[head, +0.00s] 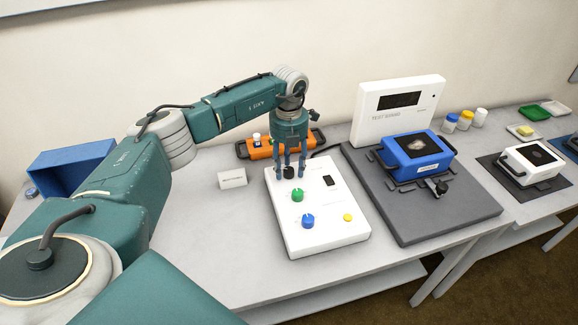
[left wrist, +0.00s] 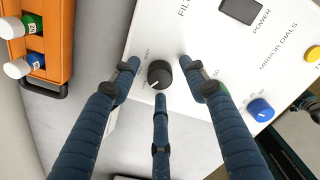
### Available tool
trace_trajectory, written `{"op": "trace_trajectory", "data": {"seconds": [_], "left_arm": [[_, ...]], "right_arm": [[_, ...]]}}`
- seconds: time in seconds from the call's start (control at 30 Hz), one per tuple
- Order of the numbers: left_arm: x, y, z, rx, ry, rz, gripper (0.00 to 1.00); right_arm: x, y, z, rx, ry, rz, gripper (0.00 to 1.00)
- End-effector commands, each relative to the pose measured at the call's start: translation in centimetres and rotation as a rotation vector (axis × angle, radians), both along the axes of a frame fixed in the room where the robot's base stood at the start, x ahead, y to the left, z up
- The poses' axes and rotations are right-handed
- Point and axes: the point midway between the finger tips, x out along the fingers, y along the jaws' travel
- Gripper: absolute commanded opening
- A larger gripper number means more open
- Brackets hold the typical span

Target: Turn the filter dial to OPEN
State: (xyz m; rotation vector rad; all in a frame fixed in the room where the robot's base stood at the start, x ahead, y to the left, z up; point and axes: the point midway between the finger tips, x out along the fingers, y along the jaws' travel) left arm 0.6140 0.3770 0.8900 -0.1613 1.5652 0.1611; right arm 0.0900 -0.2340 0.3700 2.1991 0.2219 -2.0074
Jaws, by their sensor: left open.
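The black filter dial (left wrist: 159,74) is on the white control box (head: 322,230), in its upper left part; it also shows in the head view (head: 289,173), partly behind the fingers. Its white pointer mark faces the lower left in the left wrist view; the small labels around it are too blurred or covered to read surely. My left gripper (head: 291,168) points down over the dial. In the left wrist view its three fingers (left wrist: 159,72) are spread around the dial, with visible gaps. My right gripper is not in view.
A green knob (head: 298,195), a blue knob (head: 308,221), a yellow button (head: 348,217) and a black power switch (head: 329,181) share the box. An orange rack (head: 262,149) stands behind. A blue device (head: 418,158) on a dark plate stands right.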

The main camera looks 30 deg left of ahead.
Motion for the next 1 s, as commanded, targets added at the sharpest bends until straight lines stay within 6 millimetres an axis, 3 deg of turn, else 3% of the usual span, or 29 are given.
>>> {"op": "trace_trajectory", "data": {"seconds": [0.6, 1.0], "left_arm": [[0.1, 0.0, 10.7, 0.0, -0.004, 0.001, 0.45], [0.1, 0.0, 11.9, -0.001, -0.001, 0.001, 0.45]], "right_arm": [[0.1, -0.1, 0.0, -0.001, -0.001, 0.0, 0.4], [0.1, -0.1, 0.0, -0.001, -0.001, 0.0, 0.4]]}}
